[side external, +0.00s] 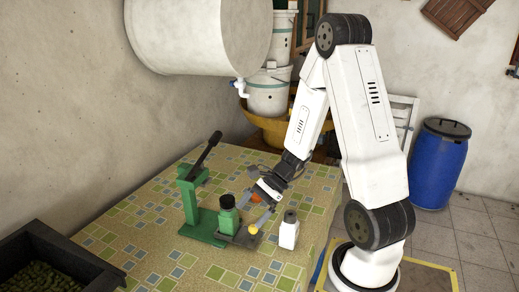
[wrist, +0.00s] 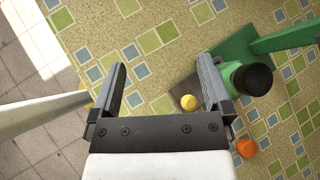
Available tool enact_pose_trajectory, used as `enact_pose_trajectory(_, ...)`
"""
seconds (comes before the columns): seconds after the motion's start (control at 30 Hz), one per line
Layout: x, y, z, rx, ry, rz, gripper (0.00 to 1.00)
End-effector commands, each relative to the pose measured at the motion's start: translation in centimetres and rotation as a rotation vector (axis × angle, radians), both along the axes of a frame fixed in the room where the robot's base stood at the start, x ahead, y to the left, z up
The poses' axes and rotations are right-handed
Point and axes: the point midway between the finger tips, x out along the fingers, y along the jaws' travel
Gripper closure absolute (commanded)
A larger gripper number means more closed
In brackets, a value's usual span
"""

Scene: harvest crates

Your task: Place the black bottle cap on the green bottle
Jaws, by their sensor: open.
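The green bottle (side external: 227,218) stands upright beside the green lever press. The black bottle cap (side external: 227,201) shows as a dark top on this bottle. In the wrist view the cap (wrist: 252,79) also sits over the green bottle (wrist: 229,73), right of the fingers. My gripper (side external: 260,207) is open, low over the table to the right of the green bottle in the side view. Whether the cap is fully seated cannot be told.
A green press (side external: 190,195) with a black lever stands left of the bottle. A small yellow ball (wrist: 188,102) and an orange ball (wrist: 246,147) lie near my gripper. A white bottle (side external: 289,232) stands to the right. A dark crate (side external: 62,250) is at front left.

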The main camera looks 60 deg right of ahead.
Motion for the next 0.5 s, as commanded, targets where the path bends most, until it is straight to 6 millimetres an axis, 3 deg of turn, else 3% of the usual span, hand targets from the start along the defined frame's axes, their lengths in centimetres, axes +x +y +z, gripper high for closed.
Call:
enact_pose_trajectory(0.03, -0.3, 1.4, 0.1, -0.063, 0.002, 0.11, 0.0)
enact_pose_trajectory(0.2, -1.9, 4.3, -0.1, -0.284, -0.009, 0.472, 0.0)
enact_pose_trajectory(0.5, -2.8, 6.9, 0.8, -0.691, -0.158, 1.094, 0.0)
